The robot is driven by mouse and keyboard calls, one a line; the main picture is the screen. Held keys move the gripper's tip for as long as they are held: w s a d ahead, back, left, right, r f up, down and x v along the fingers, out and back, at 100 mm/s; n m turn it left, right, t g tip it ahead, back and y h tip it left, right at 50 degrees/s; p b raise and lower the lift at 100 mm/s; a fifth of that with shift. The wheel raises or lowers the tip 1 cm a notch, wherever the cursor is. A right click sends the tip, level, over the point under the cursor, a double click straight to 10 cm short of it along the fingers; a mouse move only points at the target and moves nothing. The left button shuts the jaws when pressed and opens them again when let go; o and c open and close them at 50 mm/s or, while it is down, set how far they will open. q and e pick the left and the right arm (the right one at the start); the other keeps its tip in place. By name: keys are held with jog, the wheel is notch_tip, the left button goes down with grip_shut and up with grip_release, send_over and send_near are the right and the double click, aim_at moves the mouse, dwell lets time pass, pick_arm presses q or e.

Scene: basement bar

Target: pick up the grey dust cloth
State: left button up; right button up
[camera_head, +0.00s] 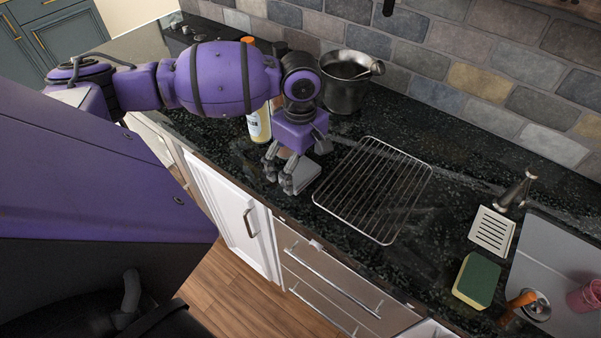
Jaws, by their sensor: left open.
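My left gripper (280,176) is open and points down, low over the dark countertop, left of the wire rack. Its grey fingers are close to the counter, and I cannot tell whether they touch anything. My right gripper is not in view.
A wire cooling rack (374,190) lies right of the gripper. A dark metal pot (343,92) and a bottle (258,125) stand behind. A sponge (477,280), white slotted holder (492,231), tap (516,190) and sink (548,262) are at right.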

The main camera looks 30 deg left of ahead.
aim_at(299, 171)
pick_arm(q)
jog(key=shift+a+f, duration=0.1)
jog(key=shift+f, duration=0.75)
jog(key=c, duration=1.2)
jog(key=shift+r, duration=0.1)
jog(key=shift+c, duration=0.2)
notch_tip(299, 171, up, 10)
jog(key=shift+p, duration=0.35)
jog(key=o, duration=0.5)
jog(key=c, duration=0.4)
jog(key=shift+o, duration=0.2)
